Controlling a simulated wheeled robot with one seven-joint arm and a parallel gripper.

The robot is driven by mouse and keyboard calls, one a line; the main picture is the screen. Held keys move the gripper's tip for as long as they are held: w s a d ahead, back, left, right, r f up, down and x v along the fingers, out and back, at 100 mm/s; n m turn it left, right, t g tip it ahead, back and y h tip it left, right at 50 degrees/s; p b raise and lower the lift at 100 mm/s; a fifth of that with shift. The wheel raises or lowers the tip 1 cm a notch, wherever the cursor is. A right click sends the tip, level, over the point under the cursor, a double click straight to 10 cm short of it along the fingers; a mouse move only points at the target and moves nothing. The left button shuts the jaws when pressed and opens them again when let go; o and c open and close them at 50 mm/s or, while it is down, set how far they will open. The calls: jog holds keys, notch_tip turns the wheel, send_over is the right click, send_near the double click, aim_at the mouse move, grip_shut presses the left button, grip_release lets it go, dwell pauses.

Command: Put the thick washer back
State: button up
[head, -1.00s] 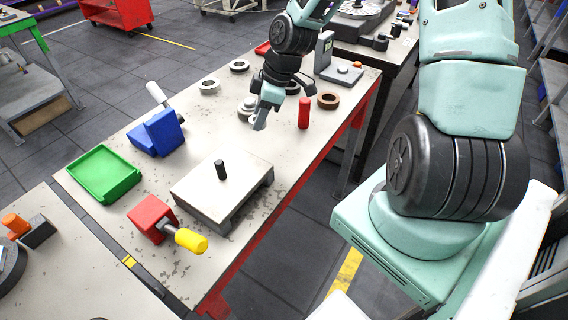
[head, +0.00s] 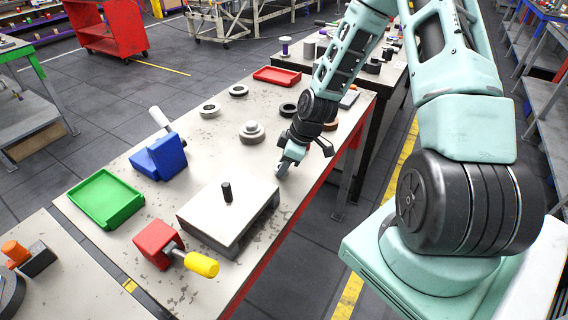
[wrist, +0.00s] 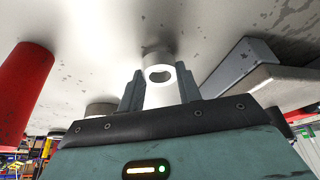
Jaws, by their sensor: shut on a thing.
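My gripper (head: 286,168) is low over the right part of the bench, just beyond the grey block. In the wrist view its two fingers (wrist: 160,92) are shut on a pale ring with a round hole, which I take to be the thick washer (wrist: 158,76). The grey block (head: 205,216) has a flat top with an upright black peg (head: 227,192); the block's side (wrist: 238,66) shows at right in the wrist view.
A red cylinder (wrist: 24,88) stands left in the wrist view. Loose rings lie beyond my gripper: pale (head: 210,110), grey (head: 238,91), dark (head: 288,108) and brown (head: 330,126). A stepped pale piece (head: 252,133) stands nearer. A red clamp with yellow handle (head: 202,264) is in front.

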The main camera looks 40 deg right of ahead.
jog(key=shift+f, duration=0.25)
jog(key=shift+f, duration=0.15)
jog(key=o, duration=1)
